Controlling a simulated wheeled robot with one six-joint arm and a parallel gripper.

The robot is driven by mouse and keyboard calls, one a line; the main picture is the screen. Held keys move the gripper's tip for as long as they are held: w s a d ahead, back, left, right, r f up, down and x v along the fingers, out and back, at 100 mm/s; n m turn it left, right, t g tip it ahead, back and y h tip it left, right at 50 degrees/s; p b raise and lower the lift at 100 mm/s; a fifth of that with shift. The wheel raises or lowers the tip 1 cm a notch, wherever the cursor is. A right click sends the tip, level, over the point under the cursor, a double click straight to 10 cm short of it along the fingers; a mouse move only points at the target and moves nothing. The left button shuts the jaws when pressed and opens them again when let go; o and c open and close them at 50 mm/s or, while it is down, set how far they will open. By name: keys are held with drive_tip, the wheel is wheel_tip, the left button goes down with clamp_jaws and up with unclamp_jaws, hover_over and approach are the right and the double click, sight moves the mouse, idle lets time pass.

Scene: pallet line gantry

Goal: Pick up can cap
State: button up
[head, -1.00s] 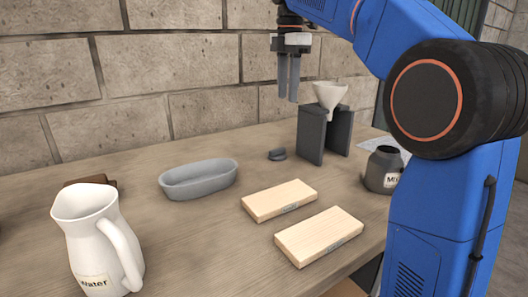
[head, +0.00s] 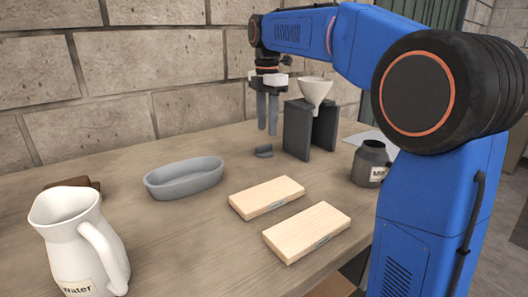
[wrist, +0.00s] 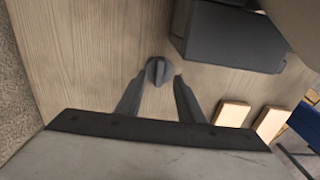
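The can cap (head: 264,151) is a small dark grey round piece with a raised ridge, lying on the wooden table left of the dark funnel stand. In the wrist view the cap (wrist: 158,71) lies just beyond and between the fingertips. My gripper (head: 268,132) points straight down above the table, close behind or over the cap; the exact height is hard to tell. In the wrist view my gripper (wrist: 156,98) has its two fingers apart with nothing between them.
A dark stand (head: 298,130) holding a white funnel (head: 315,92) is close on the right. A grey oval dish (head: 184,180) is left, two wooden blocks (head: 266,197) in front, a dark labelled jar (head: 370,163) right, and a white water jug (head: 75,245) front left.

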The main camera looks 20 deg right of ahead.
sight(266, 145)
drive_tip(key=shift+a+f, duration=0.2)
drive_tip(key=shift+f, duration=2.6)
drive_tip(key=shift+c, duration=0.3)
clamp_jaws()
